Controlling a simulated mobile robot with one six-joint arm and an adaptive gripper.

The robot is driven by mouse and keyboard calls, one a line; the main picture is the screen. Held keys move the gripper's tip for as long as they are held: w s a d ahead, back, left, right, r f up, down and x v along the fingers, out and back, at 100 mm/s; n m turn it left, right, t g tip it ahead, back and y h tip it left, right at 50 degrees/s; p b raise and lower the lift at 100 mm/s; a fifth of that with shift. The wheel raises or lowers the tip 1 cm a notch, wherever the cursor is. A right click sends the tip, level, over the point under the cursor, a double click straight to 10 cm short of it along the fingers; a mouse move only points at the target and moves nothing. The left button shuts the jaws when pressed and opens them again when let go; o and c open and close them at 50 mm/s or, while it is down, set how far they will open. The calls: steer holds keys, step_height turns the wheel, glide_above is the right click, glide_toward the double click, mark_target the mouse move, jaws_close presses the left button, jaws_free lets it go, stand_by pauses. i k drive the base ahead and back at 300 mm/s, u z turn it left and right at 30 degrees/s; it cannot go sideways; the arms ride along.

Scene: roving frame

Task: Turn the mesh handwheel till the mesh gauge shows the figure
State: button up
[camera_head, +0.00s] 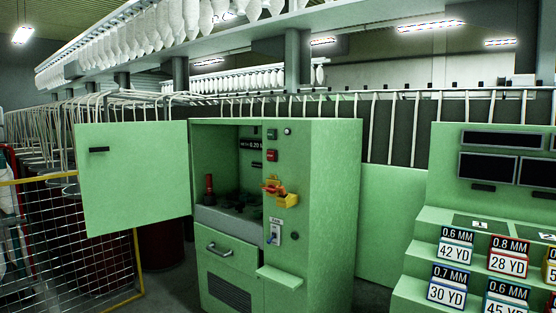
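A green cabinet (335,200) stands in the middle, with its door (133,175) swung open to the left. Inside, on the back wall, a small black gauge (252,144) has white text that seems to read "METH" or "MESH" and about 0.20; its right end is cut off by the cabinet's front panel. Below it, several dark round parts (241,206) sit on a grey ledge. One may be the mesh handwheel, but they are too dark and small to tell. A red upright part (209,187) stands at the ledge's left. My gripper is not in view.
The front panel carries buttons, a yellow-and-red fitting (279,191) and a lever plate (274,233). A small green shelf (279,279) juts out below. At right, a stepped green stand (428,259) holds number cards. A yellow-framed wire mesh (70,245) stands at left.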

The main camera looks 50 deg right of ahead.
mark_target(257, 214)
steer(key=z, duration=0.05)
steer(key=i, duration=2.1)
steer(key=u, duration=0.6)
steer(key=k, duration=0.1)
steer(key=z, duration=2.8)
